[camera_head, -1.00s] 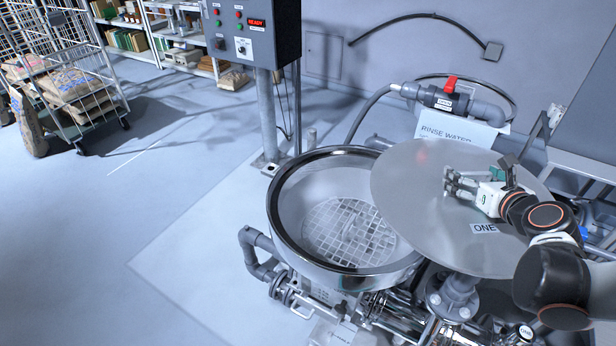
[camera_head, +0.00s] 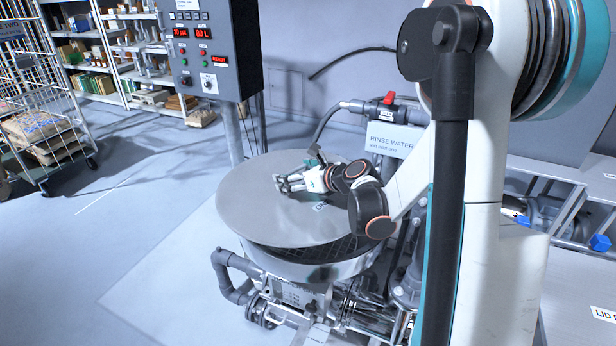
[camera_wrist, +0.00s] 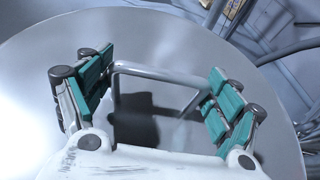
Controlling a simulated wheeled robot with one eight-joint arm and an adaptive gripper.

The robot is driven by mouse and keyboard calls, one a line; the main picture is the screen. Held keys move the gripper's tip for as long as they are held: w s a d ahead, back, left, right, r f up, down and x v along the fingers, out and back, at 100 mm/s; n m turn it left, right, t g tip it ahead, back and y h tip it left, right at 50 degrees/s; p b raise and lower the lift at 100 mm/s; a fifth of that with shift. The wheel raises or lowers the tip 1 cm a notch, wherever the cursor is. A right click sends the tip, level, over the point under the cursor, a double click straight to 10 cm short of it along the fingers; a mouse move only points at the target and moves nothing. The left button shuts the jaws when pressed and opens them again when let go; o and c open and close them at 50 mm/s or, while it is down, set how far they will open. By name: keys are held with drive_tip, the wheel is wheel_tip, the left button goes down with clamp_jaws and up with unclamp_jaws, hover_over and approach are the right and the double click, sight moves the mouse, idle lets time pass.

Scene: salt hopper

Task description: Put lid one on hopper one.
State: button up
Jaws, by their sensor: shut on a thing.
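Lid one (camera_head: 255,218) is a round, flat grey metal disc with a partly hidden label. It covers most of hopper one (camera_head: 322,270), a round steel vessel. The lid looks tilted and off centre. A dark gap at the front right shows the hopper's grid. Whether the lid touches the rim elsewhere I cannot tell. My gripper (camera_head: 290,184) is over the lid, shut on its handle. In the wrist view, the grey bar handle (camera_wrist: 160,75) spans between the teal finger pads of my gripper (camera_wrist: 160,95), above the lid surface (camera_wrist: 35,55).
A control box (camera_head: 210,50) on a post stands behind the hopper. A rinse water pipe with a red valve (camera_head: 389,98) and sign (camera_head: 392,140) is behind to the right. Pipes run below the hopper. A bench (camera_head: 575,285) is at the right.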

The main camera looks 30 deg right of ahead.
drive_tip(key=d, duration=0.2)
drive_tip(key=d+f, duration=0.1)
drive_tip(key=d, duration=0.1)
drive_tip(key=d+f, duration=0.1)
drive_tip(key=d, duration=0.1)
drive_tip(key=shift+w+d+b, duration=0.3)
drive_tip(key=shift+w+b, duration=0.05)
drive_tip(key=shift+w, duration=0.05)
wheel_tip(320, 180, down, 7)
drive_tip(key=b, duration=0.4)
drive_tip(key=shift+r, duration=0.2)
drive_tip(key=shift+f+b, duration=0.55)
drive_tip(key=shift+b, duration=0.05)
drive_tip(key=o, duration=1.7)
drive_tip(key=shift+s, duration=0.1)
